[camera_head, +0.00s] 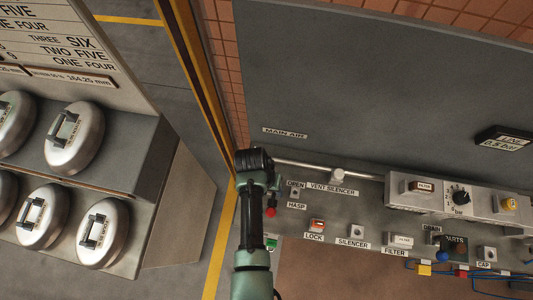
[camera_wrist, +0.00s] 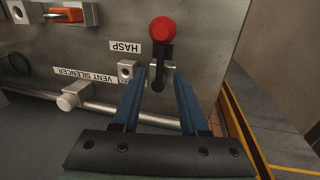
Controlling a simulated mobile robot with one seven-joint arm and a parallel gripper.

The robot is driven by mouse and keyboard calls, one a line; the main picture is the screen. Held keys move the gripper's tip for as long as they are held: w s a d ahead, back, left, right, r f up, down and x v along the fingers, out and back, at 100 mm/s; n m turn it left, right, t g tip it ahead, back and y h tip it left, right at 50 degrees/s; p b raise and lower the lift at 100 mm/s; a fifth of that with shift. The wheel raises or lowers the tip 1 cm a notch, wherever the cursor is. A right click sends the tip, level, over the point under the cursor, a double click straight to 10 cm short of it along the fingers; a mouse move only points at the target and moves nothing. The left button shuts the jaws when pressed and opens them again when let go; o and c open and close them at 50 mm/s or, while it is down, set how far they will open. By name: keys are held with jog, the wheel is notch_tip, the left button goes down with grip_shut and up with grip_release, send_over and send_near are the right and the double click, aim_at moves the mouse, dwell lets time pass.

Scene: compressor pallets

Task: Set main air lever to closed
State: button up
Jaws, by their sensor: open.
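The main air lever is a dark handle with a red round knob (camera_wrist: 162,29). In the wrist view the knob is at the top and the dark handle runs down from it to a small metal fitting. In the head view the red knob (camera_head: 271,212) shows just right of my arm, below the MAIN AIR label (camera_head: 285,132). My gripper (camera_wrist: 161,78) is open, with its two blue fingers on either side of the lever's lower end in the picture. I cannot tell whether they touch it. My arm hides part of this spot in the head view.
A metal pipe (camera_wrist: 145,116) with the vent silencer fitting (camera_wrist: 75,96) runs beside my fingers. A small HASP block (camera_wrist: 127,70) sits close to the left finger. The LOCK part (camera_head: 317,225) and other labelled fittings line the panel. A yellow-edged post (camera_head: 200,80) stands left.

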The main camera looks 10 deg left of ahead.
notch_tip(320, 180, up, 11)
jog(key=a, duration=0.2)
jog(key=shift+a+r+b, duration=0.15)
jog(key=shift+b, duration=0.3)
